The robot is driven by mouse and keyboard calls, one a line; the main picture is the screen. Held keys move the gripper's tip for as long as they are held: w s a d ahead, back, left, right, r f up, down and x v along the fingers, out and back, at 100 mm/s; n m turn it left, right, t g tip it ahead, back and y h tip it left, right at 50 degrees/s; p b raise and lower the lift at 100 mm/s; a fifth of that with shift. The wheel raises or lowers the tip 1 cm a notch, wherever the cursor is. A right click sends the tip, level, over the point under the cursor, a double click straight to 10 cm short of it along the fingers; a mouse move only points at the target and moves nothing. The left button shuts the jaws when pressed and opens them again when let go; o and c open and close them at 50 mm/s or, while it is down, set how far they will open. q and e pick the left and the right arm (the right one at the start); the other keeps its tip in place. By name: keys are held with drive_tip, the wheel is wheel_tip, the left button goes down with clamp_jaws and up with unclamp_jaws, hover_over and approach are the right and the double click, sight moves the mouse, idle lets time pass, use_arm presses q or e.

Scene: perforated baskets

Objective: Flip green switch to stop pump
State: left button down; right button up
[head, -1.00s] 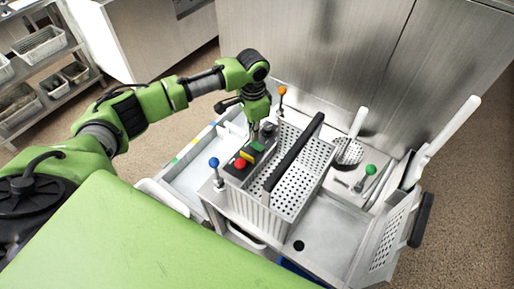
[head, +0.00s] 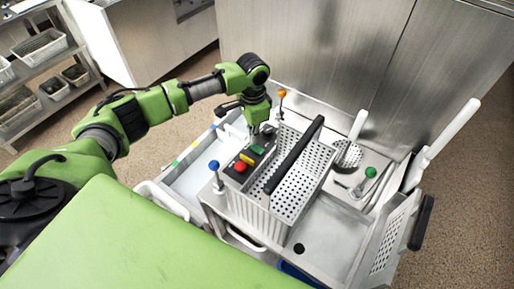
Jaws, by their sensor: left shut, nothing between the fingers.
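A dark control box with a red button (head: 240,167), a yellow part (head: 247,158) and a green switch (head: 258,149) sits at the left side of the perforated basket. My left gripper (head: 254,132) points down just above the green switch, at the box's far end. Its fingers are shut and hold nothing. They are small here, and I cannot tell whether they touch the switch. The switch's position is too small to read. My right gripper is not in view.
The perforated basket (head: 272,212) with a black handle (head: 293,155) stands close right of the box. Blue (head: 214,165), orange (head: 281,93) and green (head: 370,172) knobs rise nearby. A skimmer (head: 348,154) lies right of the basket. A steel wall stands behind.

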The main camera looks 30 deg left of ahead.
sight(254, 146)
use_arm(q)
drive_tip(key=shift+f, duration=0.1)
idle(0.5)
drive_tip(key=shift+f+b, duration=0.3)
drive_tip(key=shift+f, duration=0.7)
idle(0.4)
wheel_tip(254, 146, up, 7)
drive_tip(key=p, duration=0.8)
idle(0.6)
